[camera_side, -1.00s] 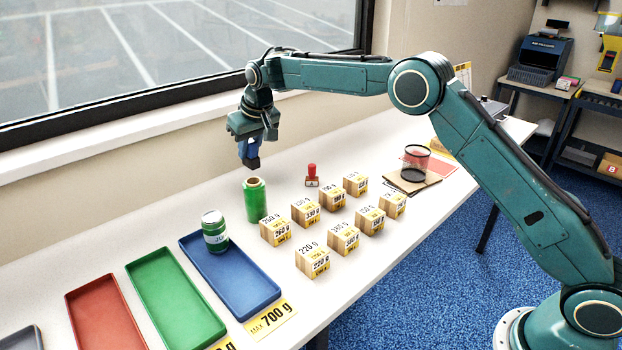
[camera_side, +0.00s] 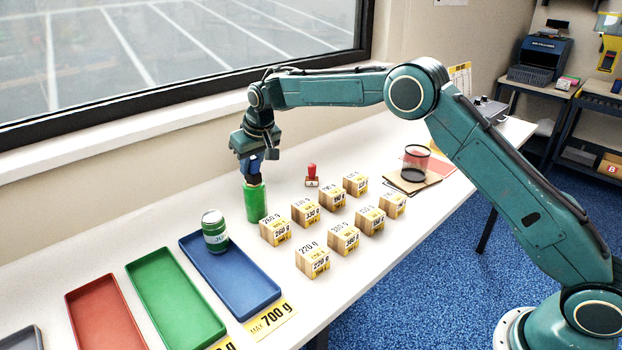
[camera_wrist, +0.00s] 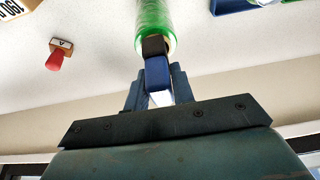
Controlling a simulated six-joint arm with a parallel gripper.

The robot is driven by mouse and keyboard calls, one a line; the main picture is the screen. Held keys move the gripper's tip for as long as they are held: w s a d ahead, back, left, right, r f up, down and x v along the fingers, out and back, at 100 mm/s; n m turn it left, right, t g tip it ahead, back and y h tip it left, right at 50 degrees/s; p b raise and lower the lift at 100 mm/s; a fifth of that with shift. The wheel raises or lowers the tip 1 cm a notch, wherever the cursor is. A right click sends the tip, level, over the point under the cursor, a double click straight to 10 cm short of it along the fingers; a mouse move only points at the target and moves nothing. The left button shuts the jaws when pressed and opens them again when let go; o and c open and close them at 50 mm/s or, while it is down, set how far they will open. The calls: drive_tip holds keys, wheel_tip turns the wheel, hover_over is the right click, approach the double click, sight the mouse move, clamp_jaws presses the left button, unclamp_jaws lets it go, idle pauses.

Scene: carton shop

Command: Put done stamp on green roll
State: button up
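The green roll (camera_side: 257,204) stands upright on the white table; it also shows in the wrist view (camera_wrist: 155,22). My gripper (camera_side: 253,180) points down at the top of the roll, its dark fingertips hiding the roll's upper rim. In the wrist view my gripper (camera_wrist: 156,48) shows a blue finger with a black tip against the roll's end. The fingers line up there, so their gap and any hold on the roll are hidden. The stamp (camera_side: 312,176), with a red handle, stands on the table right of and behind the roll. It also shows in the wrist view (camera_wrist: 60,54).
Several weight-marked wooden blocks (camera_side: 313,260) stand in rows right of the roll. A green-and-white jar (camera_side: 215,232) stands at the blue tray (camera_side: 262,304). Green (camera_side: 200,325) and red (camera_side: 122,335) trays lie further left. A dark mesh cup (camera_side: 416,163) stands at the back right.

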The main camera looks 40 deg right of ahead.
drive_tip(key=o, duration=0.4)
drive_tip(key=shift+c, duration=0.2)
drive_tip(key=shift+r, duration=0.2)
drive_tip(key=v, duration=1.2)
